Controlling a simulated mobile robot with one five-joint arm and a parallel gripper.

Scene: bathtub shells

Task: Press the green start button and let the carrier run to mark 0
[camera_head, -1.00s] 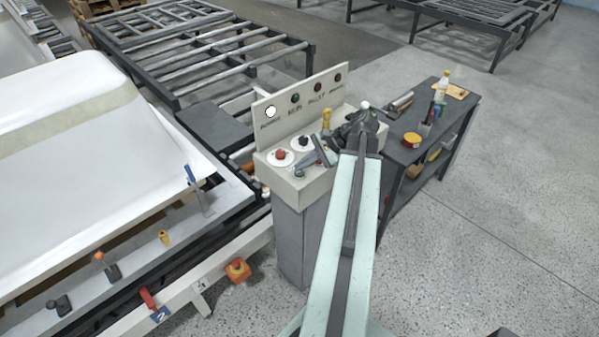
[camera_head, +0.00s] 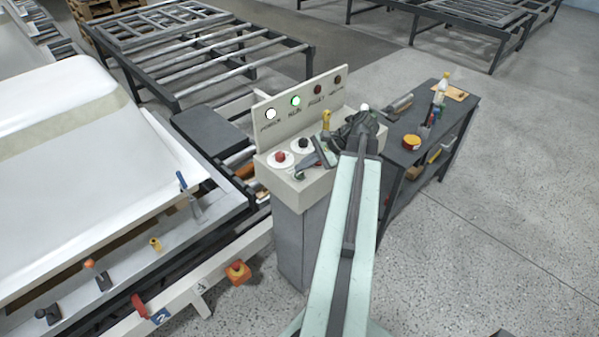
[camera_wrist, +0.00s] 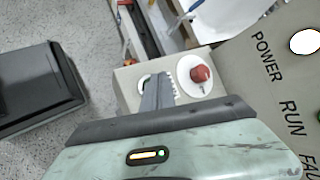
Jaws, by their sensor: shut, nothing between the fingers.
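The green start button (camera_head: 299,175) is on the top of the control box (camera_head: 315,187), partly covered by my gripper. My gripper (camera_head: 318,158) is shut and empty over the box. In the wrist view my fingers (camera_wrist: 157,92) reach the button's white ring, with a sliver of green beside them; I cannot tell whether they touch it. The green RUN lamp (camera_head: 295,101) is lit, as is the white POWER lamp (camera_head: 271,114). The carrier (camera_head: 195,210) with the white shell (camera_head: 80,130) stands at left. A blue "2" plate (camera_head: 160,316) marks the rail; mark 0 is not visible.
A red button (camera_head: 280,156) and a black knob (camera_head: 303,144) sit close to my gripper. A yellow-handled part (camera_head: 326,119) stands behind. An orange emergency-stop box (camera_head: 238,272) is on the rail.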

